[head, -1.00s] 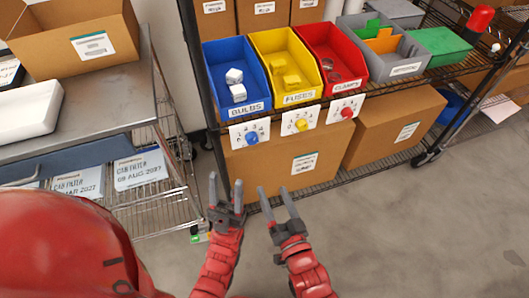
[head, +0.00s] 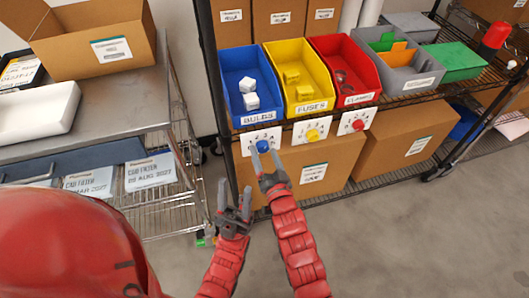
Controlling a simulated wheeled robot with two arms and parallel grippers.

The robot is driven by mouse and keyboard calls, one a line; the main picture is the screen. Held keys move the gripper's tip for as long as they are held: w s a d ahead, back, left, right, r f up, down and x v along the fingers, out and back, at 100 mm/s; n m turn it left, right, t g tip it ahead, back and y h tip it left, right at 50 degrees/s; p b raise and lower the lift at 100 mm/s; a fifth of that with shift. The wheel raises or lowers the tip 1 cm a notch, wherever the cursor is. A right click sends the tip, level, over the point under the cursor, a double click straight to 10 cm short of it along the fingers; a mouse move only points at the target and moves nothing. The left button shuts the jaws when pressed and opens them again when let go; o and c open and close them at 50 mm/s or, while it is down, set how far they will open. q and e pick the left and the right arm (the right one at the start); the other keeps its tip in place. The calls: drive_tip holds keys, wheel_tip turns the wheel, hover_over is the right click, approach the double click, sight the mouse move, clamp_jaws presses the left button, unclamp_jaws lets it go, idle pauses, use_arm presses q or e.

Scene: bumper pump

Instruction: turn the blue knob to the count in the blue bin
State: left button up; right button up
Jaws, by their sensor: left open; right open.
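The blue bin (head: 232,66), labelled BULBS, stands on the shelf and holds two white block-like items (head: 250,93). Below it on the shelf front is a white dial plate (head: 246,138) with the blue knob (head: 262,146). The knob's pointed number is too small to read. My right gripper (head: 267,156) is open and empty, its fingertips at or just below the blue knob in the picture. I cannot tell whether they touch it. My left gripper (head: 235,200) is open and empty, lower and to the left, away from the knob.
A yellow bin (head: 297,103) labelled FUSES and a red bin (head: 357,99) sit to the right, with a yellow knob (head: 312,135) and a red knob (head: 358,125) below. A metal cart (head: 110,110) stands left.

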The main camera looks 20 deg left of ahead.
drive_tip(key=shift+w+a, duration=0.15)
drive_tip(key=shift+w, duration=0.15)
clamp_jaws()
idle(0.3)
drive_tip(key=shift+n, duration=0.3)
drive_tip(key=n, duration=0.3)
drive_tip(key=shift+n+b, duration=0.55)
drive_tip(key=shift+n, duration=1.45)
